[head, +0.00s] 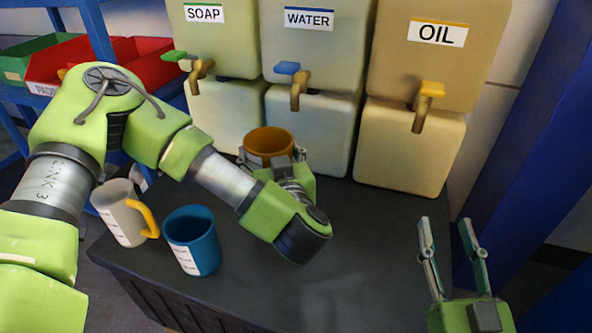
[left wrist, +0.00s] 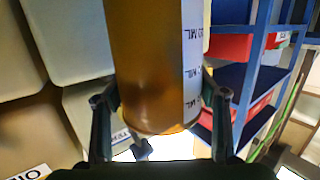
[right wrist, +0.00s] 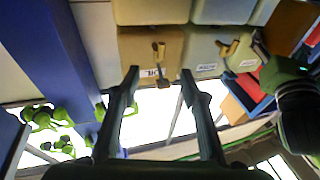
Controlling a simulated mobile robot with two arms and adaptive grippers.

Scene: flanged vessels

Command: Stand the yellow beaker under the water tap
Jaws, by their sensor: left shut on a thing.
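The yellow beaker (head: 268,143), amber-orange in this light, is upright in my left gripper (head: 275,163), which is shut on its side. It also fills the middle of the left wrist view (left wrist: 150,70), with a white millilitre scale. The water tap (head: 295,82), with a blue lever, is on the middle dispenser. In the head view the beaker's mouth is below the spout and a little left of it. The beaker's base is hidden, so I cannot tell whether it touches the counter. My right gripper (head: 452,240) is open and empty at the right.
A white mug with a yellow handle (head: 122,213) and a blue beaker (head: 192,240) stand on the dark counter (head: 345,285) at left. The soap tap (head: 200,70) and oil tap (head: 428,100) flank the water tap. The counter's front right is clear.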

